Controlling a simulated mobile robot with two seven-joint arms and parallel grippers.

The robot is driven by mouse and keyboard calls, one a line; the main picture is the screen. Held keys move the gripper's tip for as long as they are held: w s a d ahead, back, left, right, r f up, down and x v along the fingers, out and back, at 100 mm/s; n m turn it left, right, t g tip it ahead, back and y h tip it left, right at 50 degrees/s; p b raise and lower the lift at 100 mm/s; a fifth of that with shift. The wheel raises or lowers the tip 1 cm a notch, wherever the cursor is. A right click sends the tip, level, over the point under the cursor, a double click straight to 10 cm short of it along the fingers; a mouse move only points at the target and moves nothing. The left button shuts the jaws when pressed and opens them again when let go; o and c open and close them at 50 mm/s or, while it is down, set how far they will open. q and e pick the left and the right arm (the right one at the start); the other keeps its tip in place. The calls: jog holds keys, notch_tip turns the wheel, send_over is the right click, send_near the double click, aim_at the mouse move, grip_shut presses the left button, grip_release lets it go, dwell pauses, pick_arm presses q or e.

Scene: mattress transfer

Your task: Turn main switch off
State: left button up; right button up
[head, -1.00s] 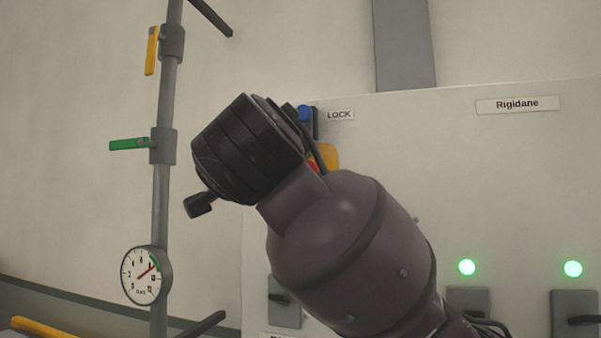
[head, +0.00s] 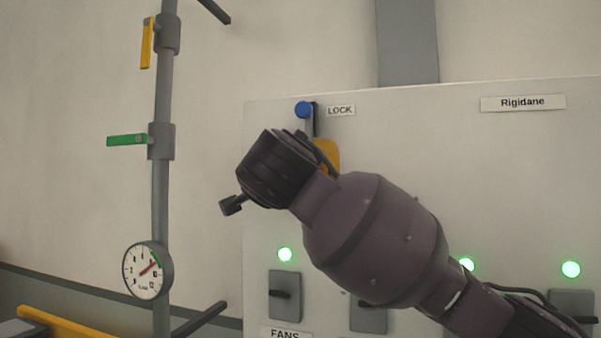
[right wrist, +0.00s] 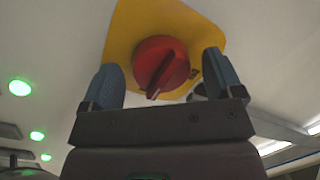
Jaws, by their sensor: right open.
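The main switch is a red rotary knob (right wrist: 161,66) on a yellow plate (right wrist: 140,25) in the right wrist view. A ridge on the knob points down and slightly left in that picture. My right gripper (right wrist: 163,73) is open, with one blue finger on each side of the knob. I cannot tell whether the fingers touch it. My left gripper is not in view.
Lower on the panel (head: 450,120) are several grey switches and green lamps (head: 285,254). A pipe (head: 161,200) with valves and a gauge (head: 147,270) stands left.

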jog(key=c, duration=0.9)
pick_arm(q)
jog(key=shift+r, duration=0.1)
